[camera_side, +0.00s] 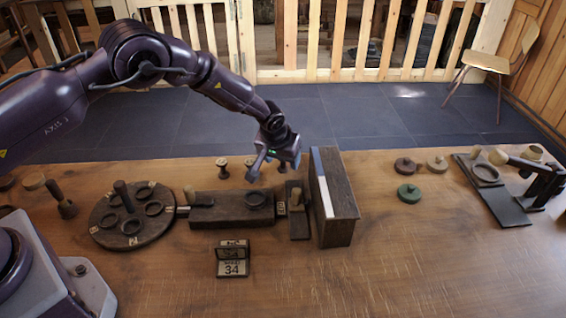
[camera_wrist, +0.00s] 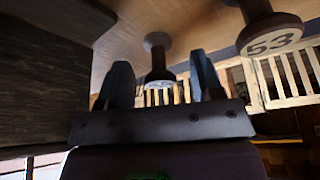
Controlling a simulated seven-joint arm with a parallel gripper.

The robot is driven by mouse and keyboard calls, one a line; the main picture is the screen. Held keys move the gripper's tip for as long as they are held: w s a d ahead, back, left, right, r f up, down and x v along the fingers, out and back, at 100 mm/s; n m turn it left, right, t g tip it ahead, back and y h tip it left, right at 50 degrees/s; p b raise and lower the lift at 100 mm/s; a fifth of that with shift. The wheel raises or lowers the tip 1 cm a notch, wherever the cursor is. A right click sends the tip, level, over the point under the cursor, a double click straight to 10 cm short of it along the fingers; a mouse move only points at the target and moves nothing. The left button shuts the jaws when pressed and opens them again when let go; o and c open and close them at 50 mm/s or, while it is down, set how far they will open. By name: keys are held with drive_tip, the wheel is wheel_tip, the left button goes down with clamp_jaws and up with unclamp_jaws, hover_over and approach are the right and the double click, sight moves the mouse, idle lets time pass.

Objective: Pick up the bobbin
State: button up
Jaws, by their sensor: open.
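My gripper (camera_side: 274,170) is open and hangs over the far part of the table, beyond the dark wooden block. Small dark spools with pale tops stand behind that block: one bobbin (camera_side: 222,168) at left and another (camera_side: 249,164) just left of my gripper. In the wrist view, the picture is turned over. One bobbin (camera_wrist: 157,62) shows between my two blue-grey fingers, apart from both as far as I can tell. A second bobbin (camera_wrist: 268,30), marked 53, is at upper right, outside the fingers. Which bobbin is meant cannot be told.
An upright dark box (camera_side: 334,212) with a white and blue edge stands right of my gripper. A long block (camera_side: 225,210) with a ring is in front. A round ring board (camera_side: 130,230) is left, a sign (camera_side: 232,260) nearer. The front right table is clear.

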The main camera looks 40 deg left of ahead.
drive_tip(key=shift+w+f, duration=0.25)
drive_tip(key=shift+f, duration=0.35)
drive_tip(key=c, duration=1)
drive_tip(key=shift+o, duration=0.2)
drive_tip(key=shift+r, duration=0.1)
